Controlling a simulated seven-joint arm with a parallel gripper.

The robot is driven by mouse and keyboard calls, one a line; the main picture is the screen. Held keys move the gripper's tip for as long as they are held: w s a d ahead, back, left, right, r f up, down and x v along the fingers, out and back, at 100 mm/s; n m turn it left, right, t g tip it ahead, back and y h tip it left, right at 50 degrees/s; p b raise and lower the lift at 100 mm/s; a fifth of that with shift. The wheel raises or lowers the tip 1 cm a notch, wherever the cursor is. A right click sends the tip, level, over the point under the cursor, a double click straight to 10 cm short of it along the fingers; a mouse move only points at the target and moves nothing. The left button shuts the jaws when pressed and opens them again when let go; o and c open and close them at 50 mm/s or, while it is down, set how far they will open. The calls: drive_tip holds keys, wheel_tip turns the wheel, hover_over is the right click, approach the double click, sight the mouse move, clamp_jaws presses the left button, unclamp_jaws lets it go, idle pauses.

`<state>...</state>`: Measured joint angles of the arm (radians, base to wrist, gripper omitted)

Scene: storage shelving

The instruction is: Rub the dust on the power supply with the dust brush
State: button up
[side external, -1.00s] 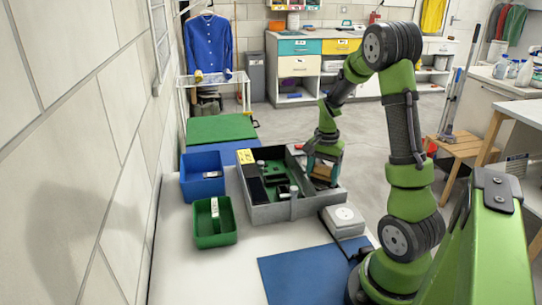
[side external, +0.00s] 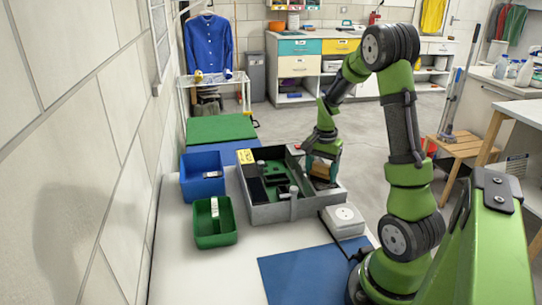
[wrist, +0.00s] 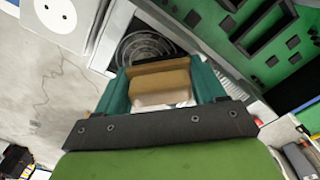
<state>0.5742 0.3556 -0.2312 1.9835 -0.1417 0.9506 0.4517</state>
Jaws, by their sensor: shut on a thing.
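My gripper (side external: 322,172) is over the right part of the open grey computer case (side external: 270,213). Its two teal fingers are shut on the brown dust brush, which spans them in the wrist view (wrist: 160,80). The power supply (wrist: 146,44) is a metal box with a round wire fan grille, seen just beyond the brush. The brush covers part of it. I cannot tell whether the bristles touch the power supply, and no dust can be made out clearly. In the side view the gripper and brush mostly hide the power supply.
A blue bin (side external: 203,187) and a green bin (side external: 203,241) stand left of the case. A white device with a round disc (side external: 343,219) stands close to the case's front right. A blue mat (side external: 305,275) lies in front. The white tabletop at front left is clear.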

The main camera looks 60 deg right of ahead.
sight(330, 189)
drive_tip(key=shift+w+d, duration=0.6)
drive_tip(key=shift+d, duration=0.3)
drive_tip(key=shift+s+d, duration=0.2)
drive_tip(key=shift+s, duration=0.15)
drive_tip(key=shift+s+a, duration=2.35)
drive_tip(key=shift+a, duration=0.2)
drive_tip(key=shift+w+d, duration=2.35)
drive_tip(key=shift+d, duration=0.05)
drive_tip(key=shift+w+d+r, duration=0.15)
wheel_tip(330, 189, up, 8)
